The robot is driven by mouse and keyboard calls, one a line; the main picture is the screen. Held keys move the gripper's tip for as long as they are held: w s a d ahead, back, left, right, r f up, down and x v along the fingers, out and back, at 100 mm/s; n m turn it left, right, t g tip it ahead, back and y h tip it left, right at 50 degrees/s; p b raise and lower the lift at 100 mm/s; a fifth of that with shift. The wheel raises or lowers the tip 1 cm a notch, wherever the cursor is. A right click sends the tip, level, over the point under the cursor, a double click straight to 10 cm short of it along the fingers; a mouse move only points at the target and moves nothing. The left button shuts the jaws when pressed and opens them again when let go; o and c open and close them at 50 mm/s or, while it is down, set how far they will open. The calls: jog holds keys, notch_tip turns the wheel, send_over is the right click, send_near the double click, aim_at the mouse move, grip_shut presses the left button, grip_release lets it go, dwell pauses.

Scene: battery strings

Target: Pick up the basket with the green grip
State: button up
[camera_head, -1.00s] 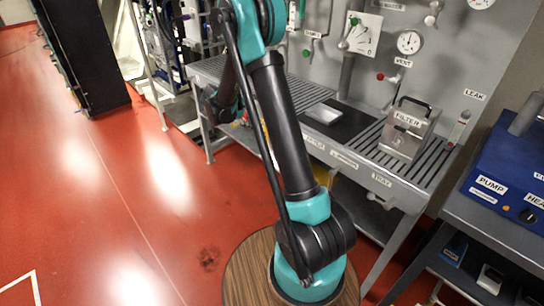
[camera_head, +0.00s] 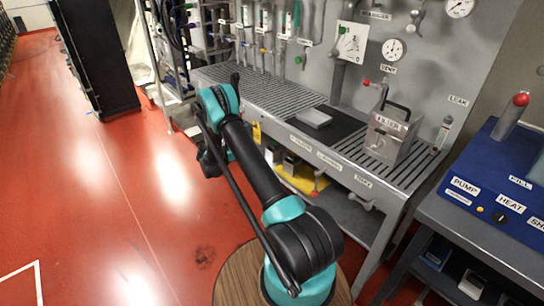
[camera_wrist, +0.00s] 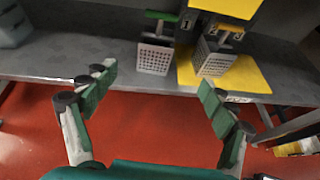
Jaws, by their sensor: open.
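In the wrist view, a small perforated grey basket with a green grip (camera_wrist: 155,56) stands on a grey shelf at upper middle. Its flat green bar handle rises above it. My gripper (camera_wrist: 155,92) is open and empty, with its green-padded fingers wide apart in front of and below the basket in the picture, apart from it. A second perforated basket with an orange-yellow grip (camera_wrist: 215,58) stands tilted in the picture to the right, by the yellow area. The head view shows my folded arm but not the fingers clearly, and I cannot make out the baskets there.
The grey shelf (camera_wrist: 105,45) has a front edge above the red floor. Tags 1 and 2 and a yellow panel (camera_wrist: 235,78) are close by the baskets. In the head view, a slatted bench (camera_head: 265,98) carries a filter box (camera_head: 390,135); a blue pump unit (camera_head: 490,170) stands at right.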

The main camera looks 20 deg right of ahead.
aim_at(270, 152)
jog(key=x, duration=1.2)
jog(key=shift+f, duration=0.15)
jog(key=shift+w+x, duration=0.25)
jog(key=shift+x, duration=1.1)
jog(key=shift+w+x, duration=0.2)
jog(key=shift+x, duration=1.15)
jog(key=c, duration=1.4)
